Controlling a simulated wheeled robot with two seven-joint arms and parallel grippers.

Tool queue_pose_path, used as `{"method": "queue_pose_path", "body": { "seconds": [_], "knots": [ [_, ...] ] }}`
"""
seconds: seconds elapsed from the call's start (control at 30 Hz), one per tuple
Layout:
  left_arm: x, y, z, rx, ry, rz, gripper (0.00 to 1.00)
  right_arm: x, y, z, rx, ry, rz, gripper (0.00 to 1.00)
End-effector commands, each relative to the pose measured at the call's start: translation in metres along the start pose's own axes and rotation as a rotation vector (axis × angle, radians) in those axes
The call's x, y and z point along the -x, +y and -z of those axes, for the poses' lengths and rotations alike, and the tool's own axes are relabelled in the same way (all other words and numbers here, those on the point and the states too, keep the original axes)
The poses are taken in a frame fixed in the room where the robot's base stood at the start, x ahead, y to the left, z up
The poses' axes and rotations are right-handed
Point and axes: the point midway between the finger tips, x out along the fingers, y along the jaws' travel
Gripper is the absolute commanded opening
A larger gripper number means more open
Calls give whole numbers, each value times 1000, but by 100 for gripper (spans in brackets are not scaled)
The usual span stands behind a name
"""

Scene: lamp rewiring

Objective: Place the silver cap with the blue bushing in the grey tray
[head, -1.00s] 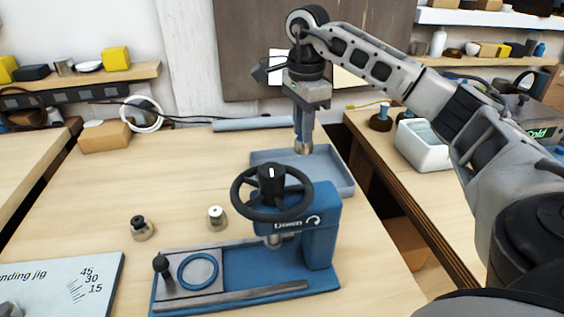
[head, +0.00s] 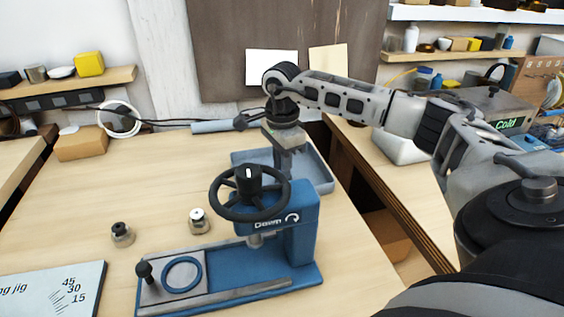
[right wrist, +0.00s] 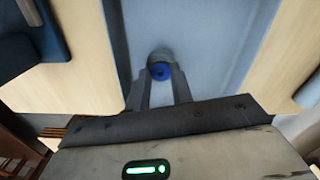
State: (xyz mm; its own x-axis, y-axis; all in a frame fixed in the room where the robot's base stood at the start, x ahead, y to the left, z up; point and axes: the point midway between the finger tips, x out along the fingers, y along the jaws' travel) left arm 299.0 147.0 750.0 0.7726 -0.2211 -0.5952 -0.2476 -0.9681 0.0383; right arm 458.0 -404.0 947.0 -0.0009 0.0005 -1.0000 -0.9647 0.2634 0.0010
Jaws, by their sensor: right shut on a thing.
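My right gripper (head: 284,170) is lowered over the grey tray (head: 325,176), its fingertips partly hidden behind the press's handwheel. In the right wrist view its fingers are shut on the silver cap (right wrist: 160,55), whose blue bushing (right wrist: 160,72) faces the camera. The grey tray's floor (right wrist: 205,40) lies behind the cap in that view. I cannot tell whether the cap touches the floor. The cap is hidden in the head view. My left gripper is not in view.
The blue press (head: 300,235) with its black handwheel (head: 250,192) stands in front of the tray. Two more silver caps, with a black bushing (head: 122,234) and a white one (head: 199,220), stand left of it. The table's left middle is clear.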

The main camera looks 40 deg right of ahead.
Motion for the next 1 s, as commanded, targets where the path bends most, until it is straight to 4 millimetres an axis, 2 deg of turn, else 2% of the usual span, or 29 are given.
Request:
{"method": "queue_pose_path", "body": {
  "seconds": [0.03,0.1,0.37,0.5,0.63,0.9,1.0],
  "knots": [
    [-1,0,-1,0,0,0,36,-2,0,0,0,0,0,25],
    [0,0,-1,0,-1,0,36,-1,0,0,0,0,0,44],
    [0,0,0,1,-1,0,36,-1,0,0,0,0,0,44],
    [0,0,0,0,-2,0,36,7,-1,0,0,-1,3,44],
    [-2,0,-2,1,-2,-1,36,28,-1,0,0,-1,5,44],
    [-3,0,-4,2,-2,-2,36,87,-1,0,0,-2,5,44],
    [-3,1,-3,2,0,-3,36,103,-1,-1,1,-2,4,44]
  ]
}}
